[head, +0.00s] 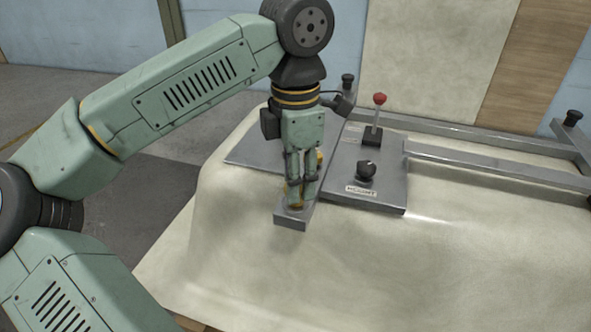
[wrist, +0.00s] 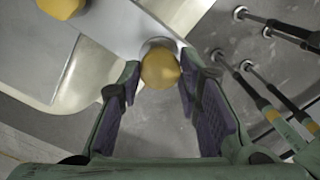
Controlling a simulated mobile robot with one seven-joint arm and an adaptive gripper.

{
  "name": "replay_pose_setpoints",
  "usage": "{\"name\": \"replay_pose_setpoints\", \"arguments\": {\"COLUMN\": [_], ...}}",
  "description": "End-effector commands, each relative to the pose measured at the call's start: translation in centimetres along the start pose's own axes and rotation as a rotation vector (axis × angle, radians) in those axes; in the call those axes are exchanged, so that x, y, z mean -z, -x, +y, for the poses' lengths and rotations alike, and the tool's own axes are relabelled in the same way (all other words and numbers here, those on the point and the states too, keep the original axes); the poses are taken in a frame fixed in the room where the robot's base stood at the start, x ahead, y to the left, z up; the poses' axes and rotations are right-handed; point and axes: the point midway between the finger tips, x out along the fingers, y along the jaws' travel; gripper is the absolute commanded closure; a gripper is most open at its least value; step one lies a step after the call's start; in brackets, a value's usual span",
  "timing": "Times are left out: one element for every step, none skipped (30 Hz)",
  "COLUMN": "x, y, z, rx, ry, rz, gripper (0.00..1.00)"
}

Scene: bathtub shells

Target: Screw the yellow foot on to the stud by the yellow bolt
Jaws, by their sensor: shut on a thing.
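My gripper (head: 300,203) points down over the end of a grey metal bar (head: 291,222). It is shut on a rounded yellow piece, seemingly the yellow foot (wrist: 161,69), which sits between the fingertips in the wrist view. A pale metal rim (wrist: 158,43) shows just behind the foot. The stud itself is not visible; the foot and fingers cover that spot, so I cannot tell how far the foot is on. A second yellow piece, probably the yellow bolt (wrist: 60,7), is at the upper left of the wrist view. A yellow bit (head: 319,157) also shows beside my gripper in the head view.
A grey plate with a red-knobbed lever (head: 379,99) and a black knob (head: 367,169) stands close to the right of my gripper. Metal rails (head: 495,168) run off to the right. The cream shell (head: 400,270) is clear in front. Several dark rods (wrist: 262,85) show at right in the wrist view.

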Motion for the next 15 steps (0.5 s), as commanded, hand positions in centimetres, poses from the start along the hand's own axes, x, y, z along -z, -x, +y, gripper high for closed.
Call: {"name": "replay_pose_setpoints", "arguments": {"x": [-0.06,-0.04,-0.01,0.00,0.00,0.00,0.00,0.01,0.01,0.01,0.01,0.01,0.01,0.01,0.01], "y": [0.06,0.06,0.04,0.03,0.03,0.02,0.01,0.01,0.01,0.00,0.00,0.01,0.01,0.01,0.01], "z": [-0.01,0.00,0.01,0.01,0.02,0.02,0.02,0.02,0.02,0.02,0.02,0.03,0.03,0.03,0.03], "rx": [0.002,0.001,0.000,0.000,0.000,0.000,-0.001,-0.001,-0.001,-0.001,-0.001,-0.001,-0.001,-0.001,-0.001], "ry": [-0.074,-0.114,-0.159,-0.185,-0.204,-0.222,-0.229,-0.232,-0.233,-0.232,-0.232,-0.231,-0.231,-0.230,-0.230], "rz": [-0.003,-0.002,-0.001,-0.001,-0.001,-0.001,-0.001,-0.001,0.000,0.000,0.000,0.000,0.000,0.000,0.000], "gripper": [1.00,1.00,1.00,1.00,1.00,1.00,1.00,1.00,1.00,1.00,1.00,1.00,1.00,0.67,0.64]}}
